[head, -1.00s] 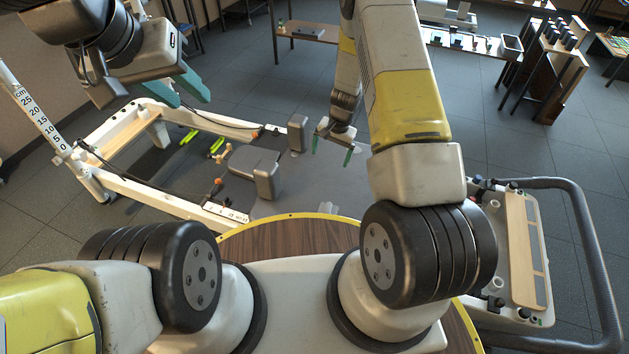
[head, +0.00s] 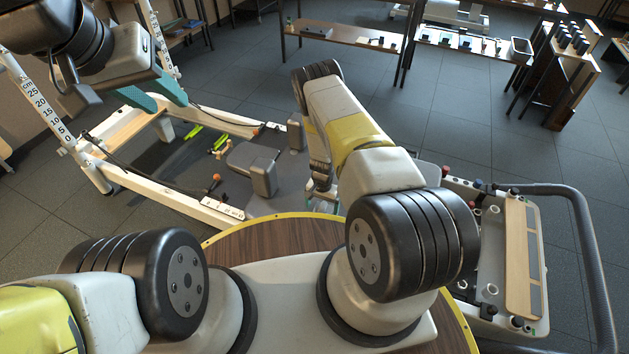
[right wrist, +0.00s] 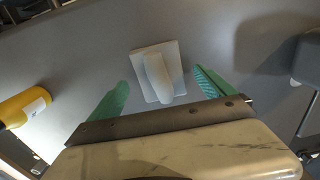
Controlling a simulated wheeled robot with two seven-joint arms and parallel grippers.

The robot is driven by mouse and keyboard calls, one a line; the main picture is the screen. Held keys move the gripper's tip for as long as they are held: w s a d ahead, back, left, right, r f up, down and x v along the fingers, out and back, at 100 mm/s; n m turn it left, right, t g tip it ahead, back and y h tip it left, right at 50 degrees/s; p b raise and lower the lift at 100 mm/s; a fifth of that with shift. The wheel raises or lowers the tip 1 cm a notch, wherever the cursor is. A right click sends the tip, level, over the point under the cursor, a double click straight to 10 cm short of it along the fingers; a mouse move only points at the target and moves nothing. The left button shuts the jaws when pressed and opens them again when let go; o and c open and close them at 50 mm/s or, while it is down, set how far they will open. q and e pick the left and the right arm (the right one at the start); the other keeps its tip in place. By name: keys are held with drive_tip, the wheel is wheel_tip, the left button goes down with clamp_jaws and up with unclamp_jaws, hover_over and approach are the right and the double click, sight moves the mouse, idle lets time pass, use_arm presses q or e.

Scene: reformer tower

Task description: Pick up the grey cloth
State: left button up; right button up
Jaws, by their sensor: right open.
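The grey cloth (right wrist: 158,72) shows in the right wrist view as a pale grey square with a raised rounded fold, lying on a flat grey surface. My right gripper (right wrist: 161,76) is open, its teal fingers spread to either side of the cloth's position, with nothing between them touching it. In the head view my right gripper (head: 322,200) points down by the near end of the reformer, and I cannot make out the cloth there. My left gripper (head: 163,97) is open and empty at the upper left, above the reformer frame.
The white-and-wood reformer frame (head: 160,190) has upright grey pads (head: 263,177) near my right arm. A yellow cylinder (right wrist: 25,106) lies left of the cloth in the wrist view. A cart with a dark rail (head: 575,215) stands right. Open floor (head: 450,130) lies beyond.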

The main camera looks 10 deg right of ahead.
drive_tip(key=shift+f, duration=0.65)
drive_tip(key=c, duration=1.6)
drive_tip(key=shift+r, duration=0.1)
drive_tip(key=shift+r, duration=0.55)
wheel_tip(320, 180, up, 2)
drive_tip(key=shift+r, duration=0.15)
drive_tip(key=s+a+r, duration=0.1)
drive_tip(key=s+a, duration=0.8)
drive_tip(key=s, duration=0.4)
drive_tip(key=shift+s+r, duration=0.15)
drive_tip(key=shift+r, duration=0.05)
